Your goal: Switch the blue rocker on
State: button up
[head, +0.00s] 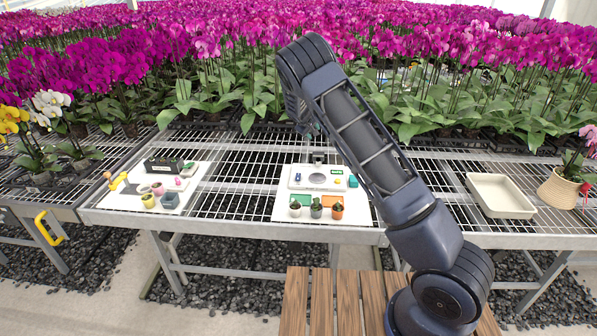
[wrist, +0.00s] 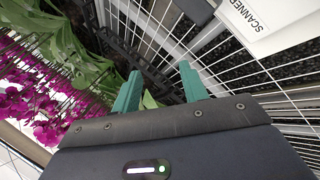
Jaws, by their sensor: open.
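A white panel unit (head: 325,186) lies on a white board on the mesh bench in the head view. A small blue part (head: 297,177) at its left looks like the blue rocker; it is too small to tell which way it is tipped. My gripper (wrist: 160,72) is open and empty in the wrist view, its two teal fingers apart over the bench mesh. In the head view it is mostly hidden behind my arm, above and behind the panel unit. A white edge marked SCANNER (wrist: 262,14) shows at the wrist view's top right; the blue rocker is not seen there.
Three small potted plants (head: 316,210) stand in front of the panel unit, with a teal block (head: 353,181) at its right. A left board (head: 120,201) carries several small items. An empty cream tray (head: 500,196) and a woven basket (head: 560,190) stand right. Orchids (head: 230,85) crowd behind.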

jog(key=s+f+m+g, duration=0.3)
jog(key=s+m+g, duration=0.1)
jog(key=s+m, duration=0.1)
jog(key=m+g+y, duration=0.4)
send_over(298, 174)
jog(key=f, duration=0.2)
notch_tip(298, 174, down, 10)
jog(key=shift+d+f, duration=0.1)
jog(key=shift+c, duration=0.2)
